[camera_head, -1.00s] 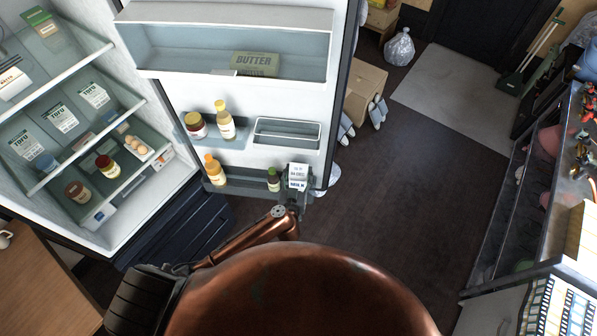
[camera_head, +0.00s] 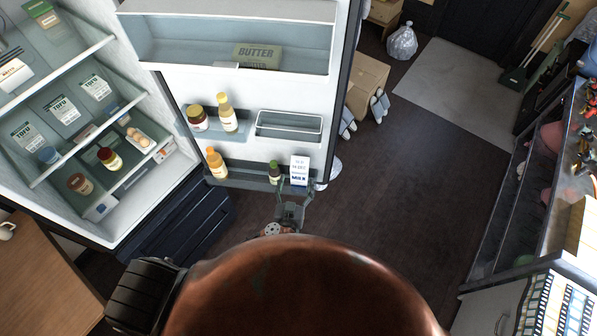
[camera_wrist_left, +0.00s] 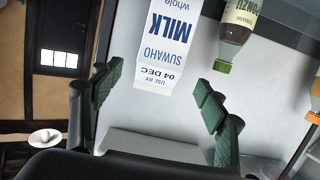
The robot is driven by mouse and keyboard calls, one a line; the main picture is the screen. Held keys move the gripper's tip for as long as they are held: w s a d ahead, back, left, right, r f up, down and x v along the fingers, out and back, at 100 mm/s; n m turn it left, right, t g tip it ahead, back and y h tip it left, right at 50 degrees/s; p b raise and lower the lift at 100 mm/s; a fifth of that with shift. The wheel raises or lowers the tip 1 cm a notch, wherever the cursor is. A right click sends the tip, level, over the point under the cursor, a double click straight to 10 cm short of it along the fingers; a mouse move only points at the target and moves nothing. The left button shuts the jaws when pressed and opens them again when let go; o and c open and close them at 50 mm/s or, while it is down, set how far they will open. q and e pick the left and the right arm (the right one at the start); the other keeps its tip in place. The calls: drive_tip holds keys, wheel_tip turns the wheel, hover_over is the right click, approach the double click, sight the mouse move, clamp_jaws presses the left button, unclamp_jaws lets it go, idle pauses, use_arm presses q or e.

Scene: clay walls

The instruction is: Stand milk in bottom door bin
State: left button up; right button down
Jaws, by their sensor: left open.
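The white milk carton (camera_head: 299,169) stands upright at the right end of the bottom door bin (camera_head: 240,180) of the open fridge door. It also shows upside down in the left wrist view (camera_wrist_left: 168,40). My left gripper (camera_head: 297,187) is open in front of the carton. In the left wrist view its green fingers (camera_wrist_left: 158,95) are spread wide and nothing is between their tips; the carton is beyond them. My right gripper is not in view.
A dark bottle with a green cap (camera_head: 274,172) stands just left of the carton, and an orange-capped bottle (camera_head: 216,163) further left. A bin with two containers (camera_head: 226,137) and an empty bin (camera_head: 289,126) sit above. Floor (camera_head: 400,190) right of the door is clear.

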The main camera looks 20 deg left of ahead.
use_arm(q)
drive_tip(key=shift+v, duration=1.55)
